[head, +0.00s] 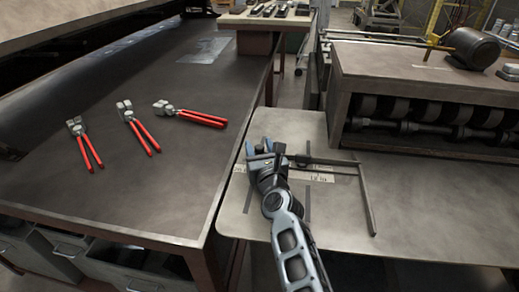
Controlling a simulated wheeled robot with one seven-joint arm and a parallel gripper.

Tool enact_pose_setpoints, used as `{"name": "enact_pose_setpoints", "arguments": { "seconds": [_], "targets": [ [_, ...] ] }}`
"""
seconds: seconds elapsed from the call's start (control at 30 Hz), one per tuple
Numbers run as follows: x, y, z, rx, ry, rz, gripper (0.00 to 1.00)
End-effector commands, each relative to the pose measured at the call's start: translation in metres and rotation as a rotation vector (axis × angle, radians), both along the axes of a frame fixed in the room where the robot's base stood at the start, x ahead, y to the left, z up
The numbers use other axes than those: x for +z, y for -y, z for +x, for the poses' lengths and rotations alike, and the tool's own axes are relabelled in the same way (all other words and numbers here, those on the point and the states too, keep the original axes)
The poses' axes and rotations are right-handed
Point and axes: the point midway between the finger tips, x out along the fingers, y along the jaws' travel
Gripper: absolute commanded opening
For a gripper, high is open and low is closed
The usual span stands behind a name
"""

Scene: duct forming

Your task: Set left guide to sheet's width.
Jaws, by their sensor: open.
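My gripper (264,149) is open over the left part of the machine's infeed table (340,222). My forearm rises from the bottom of the picture and covers part of that table. An L-shaped metal guide bar (369,202) stands at the table's right, with a crossbar (325,161) running left toward my gripper. A dark strip (308,201) lies just right of my wrist, and a pale marked scale (312,177) crosses it. I cannot tell which piece is the left guide; my gripper may hide part of it.
The roll machine (430,95) with its exposed rollers stands at the right. A dark workbench (130,185) fills the left and bears three red-handled pliers (140,131). A narrow gap separates bench and infeed table. The infeed table's front right is clear.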

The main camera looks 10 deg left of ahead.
Motion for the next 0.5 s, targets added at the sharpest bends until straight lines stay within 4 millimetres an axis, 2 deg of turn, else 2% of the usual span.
{"name": "enact_pose_setpoints", "arguments": {
  "seconds": [0.13,0.5],
  "targets": [
    [0.0001,0.0001,-0.0002,0.0,0.0,0.0,0.49],
    [0.0001,0.0001,-0.0003,0.0,0.0,0.0,0.14]
  ]
}}
